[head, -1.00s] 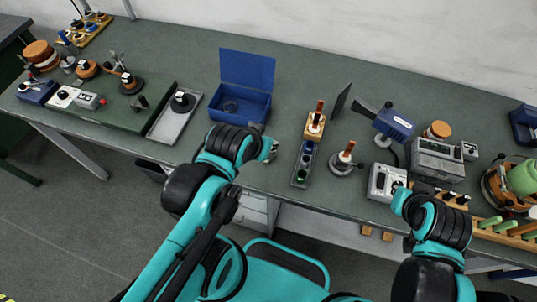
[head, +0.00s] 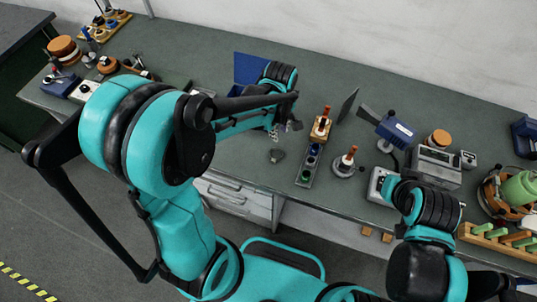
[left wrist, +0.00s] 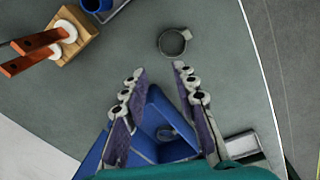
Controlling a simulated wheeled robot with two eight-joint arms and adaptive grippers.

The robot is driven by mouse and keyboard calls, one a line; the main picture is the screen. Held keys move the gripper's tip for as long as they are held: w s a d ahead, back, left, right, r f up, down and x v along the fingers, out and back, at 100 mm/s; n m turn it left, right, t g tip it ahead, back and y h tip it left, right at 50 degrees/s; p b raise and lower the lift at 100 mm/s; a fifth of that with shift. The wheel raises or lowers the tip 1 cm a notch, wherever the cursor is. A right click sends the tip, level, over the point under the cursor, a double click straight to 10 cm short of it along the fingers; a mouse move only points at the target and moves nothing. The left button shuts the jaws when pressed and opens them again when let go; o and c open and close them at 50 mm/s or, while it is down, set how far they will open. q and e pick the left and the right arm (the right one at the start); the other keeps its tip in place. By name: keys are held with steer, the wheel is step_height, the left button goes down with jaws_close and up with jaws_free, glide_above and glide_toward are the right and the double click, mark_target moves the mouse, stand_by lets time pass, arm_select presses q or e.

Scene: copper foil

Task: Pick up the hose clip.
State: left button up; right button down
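The hose clip (head: 276,156) is a small grey metal ring lying on the green bench top near its front edge. In the left wrist view the hose clip (left wrist: 174,43) shows as a round band with a small screw housing, just beyond the fingertips. My left gripper (head: 284,127) hangs above the bench, behind the clip in the head view. In the left wrist view the left gripper (left wrist: 159,71) is open, with nothing between its fingers and the clip apart from them. My right arm is at the right; its fingers are hidden.
The blue open box (left wrist: 151,128) lies below my left fingers. A wooden block (head: 321,128) with orange-brown handles and a grey rack of coloured caps (head: 309,165) stand right of the clip. A grey meter (head: 433,166) stands farther right. The bench around the clip is clear.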

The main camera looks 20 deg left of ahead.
mark_target(278, 150)
arm_select(q)
step_height(278, 150, down, 10)
steer(key=shift+w+f+n+g+b, duration=0.15)
steer(key=shift+n+g+b, duration=0.25)
steer(key=shift+n+b, duration=0.7)
jaws_close()
